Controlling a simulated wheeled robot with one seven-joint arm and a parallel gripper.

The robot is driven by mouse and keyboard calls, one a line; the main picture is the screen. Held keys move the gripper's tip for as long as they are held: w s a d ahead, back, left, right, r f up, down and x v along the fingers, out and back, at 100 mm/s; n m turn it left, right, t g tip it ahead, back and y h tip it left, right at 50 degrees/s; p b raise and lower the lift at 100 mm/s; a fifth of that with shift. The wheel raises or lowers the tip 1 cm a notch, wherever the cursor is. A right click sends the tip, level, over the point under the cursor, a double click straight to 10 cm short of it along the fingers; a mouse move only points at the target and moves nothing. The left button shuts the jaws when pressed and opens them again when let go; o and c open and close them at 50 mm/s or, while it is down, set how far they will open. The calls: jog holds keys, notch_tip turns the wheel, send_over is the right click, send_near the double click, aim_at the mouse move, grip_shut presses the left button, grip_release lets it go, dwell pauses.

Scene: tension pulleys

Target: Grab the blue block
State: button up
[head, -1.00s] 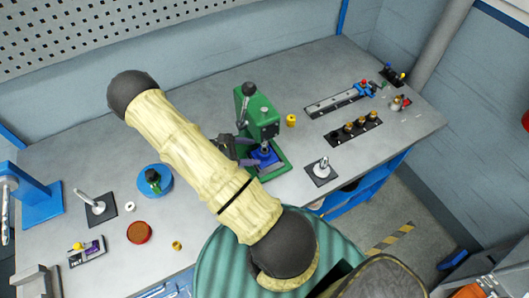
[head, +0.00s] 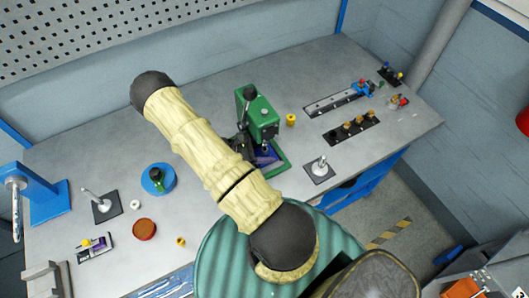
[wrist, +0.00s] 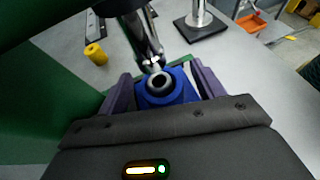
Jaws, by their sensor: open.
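The blue block (wrist: 182,92) sits in the green press, under its metal spindle, with a round grey ring on its top. My gripper (wrist: 161,80) is open, with one purple finger on each side of the block; whether the fingers touch it I cannot tell. In the head view the block (head: 266,158) shows as a small blue patch at the foot of the green press (head: 259,118). There my gripper is mostly hidden behind my pale arm, close to the left side of the press.
A yellow cylinder (head: 291,120) stands right of the press. A metal post on a dark plate (head: 320,168) stands at its front right. A black strip with several knobs (head: 351,130) lies farther right. The press column and spindle stand close around my gripper.

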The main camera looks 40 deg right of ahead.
jog(key=shift+c, duration=0.2)
jog(key=c, duration=1.3)
jog(key=shift+c, duration=0.2)
jog(key=shift+r, duration=0.15)
jog(key=shift+r+b, duration=0.5)
jog(key=shift+b, duration=0.1)
jog(key=s+a+b, duration=0.2)
jog(key=s+a, duration=0.2)
jog(key=s+a+b, duration=0.2)
jog(key=s+a, duration=0.1)
jog(key=a, duration=0.2)
jog(key=s+a+b, duration=0.3)
jog(key=s+a, duration=0.1)
jog(key=a, duration=0.1)
jog(key=shift+s+r, duration=0.15)
jog(key=shift+s, duration=0.15)
